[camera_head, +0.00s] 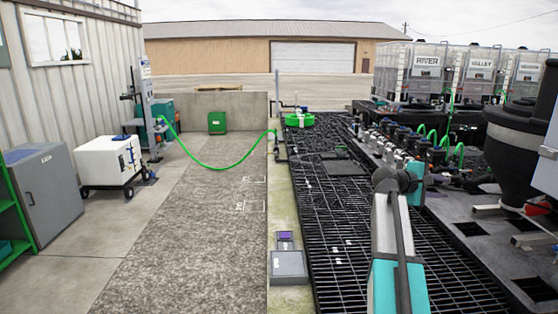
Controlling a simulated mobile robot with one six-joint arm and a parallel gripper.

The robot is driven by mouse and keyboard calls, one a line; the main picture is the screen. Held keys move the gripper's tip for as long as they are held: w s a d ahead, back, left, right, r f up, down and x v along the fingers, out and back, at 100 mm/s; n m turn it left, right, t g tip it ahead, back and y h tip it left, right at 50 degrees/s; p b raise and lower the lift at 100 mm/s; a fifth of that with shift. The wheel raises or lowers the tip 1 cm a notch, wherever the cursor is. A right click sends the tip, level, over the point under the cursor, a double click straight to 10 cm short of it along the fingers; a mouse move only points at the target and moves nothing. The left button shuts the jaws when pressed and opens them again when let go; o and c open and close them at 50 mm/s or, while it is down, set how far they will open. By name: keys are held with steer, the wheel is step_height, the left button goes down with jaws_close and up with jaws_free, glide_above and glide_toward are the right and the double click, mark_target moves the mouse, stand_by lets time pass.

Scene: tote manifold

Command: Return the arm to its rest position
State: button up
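My arm (395,235) reaches forward from the bottom right of the head view, over the dark floor grating. Its far visible joint (393,180) is dark grey, with a teal part (416,183) at its right side. My gripper cannot be made out; whatever lies past that joint is hidden or out of view. Whether it holds anything does not show.
A valve manifold (395,147) runs along the right of the grating, close to my arm. Caged totes (425,68) and a dark tank (515,140) stand at right. A green hose (220,166) crosses the open concrete lane at left, by a white wheeled box (108,160).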

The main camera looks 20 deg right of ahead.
steer(key=w+a+f+n+y, duration=0.1)
steer(key=w+a+f, duration=0.15)
steer(key=f, duration=0.45)
steer(key=w+a+f+n+y, duration=0.1)
steer(key=w+a+f, duration=0.1)
steer(key=a+f, duration=0.35)
steer(key=s+a+f+n+y, duration=0.1)
steer(key=a+f+y, duration=0.1)
steer(key=a+f, duration=0.75)
steer(key=s+a+f+y, duration=0.1)
steer(key=a+f, duration=0.4)
steer(key=f, duration=1)
steer(key=s+a+f+n+y, duration=0.1)
steer(key=a+f+y, duration=0.1)
steer(key=a+f, duration=0.75)
steer(key=s+a+f+g+y, duration=0.1)
steer(key=s+a+f+y, duration=0.1)
steer(key=s+a+f, duration=0.55)
steer(key=s+a+f+g+y, duration=0.15)
steer(key=s+a+f, duration=0.35)
steer(key=s+f, duration=0.5)
steer(key=s+a+f+m+g+y, duration=0.2)
steer(key=s+a+f+m, duration=0.1)
steer(key=s+a, duration=0.3)
steer(key=s+a+f+m+g+y, duration=0.2)
steer(key=s+a+f+m, duration=0.2)
steer(key=s+a, duration=0.3)
steer(key=s+m, duration=0.1)
steer(key=s, duration=0.2)
steer(key=shift+s+b, duration=0.35)
